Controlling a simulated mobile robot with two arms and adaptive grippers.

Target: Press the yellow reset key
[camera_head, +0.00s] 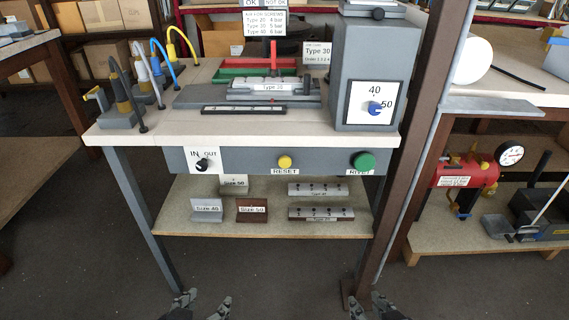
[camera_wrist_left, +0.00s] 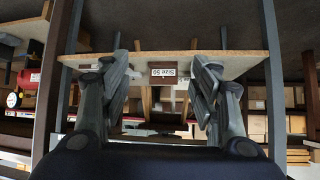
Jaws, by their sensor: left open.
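The yellow reset key (camera_head: 285,162) is a round button on the grey front panel of the workbench, above a "RESET" label (camera_head: 285,172). My left gripper (camera_head: 206,300) is low at the bottom of the head view, below and left of the key, well apart from it. It is open and empty; its two fingers (camera_wrist_left: 163,75) also show spread in the left wrist view. My right gripper (camera_head: 366,299) is at the bottom, right of the key, its fingers apart and nothing between them. The key cannot be made out in the left wrist view.
The panel also carries an IN/OUT knob (camera_head: 202,164) and a green button (camera_head: 363,161). A lower shelf (camera_head: 270,220) with Size 40 and Size 50 blocks sits beneath. A brown post (camera_head: 405,150) stands at the right. The floor before the bench is clear.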

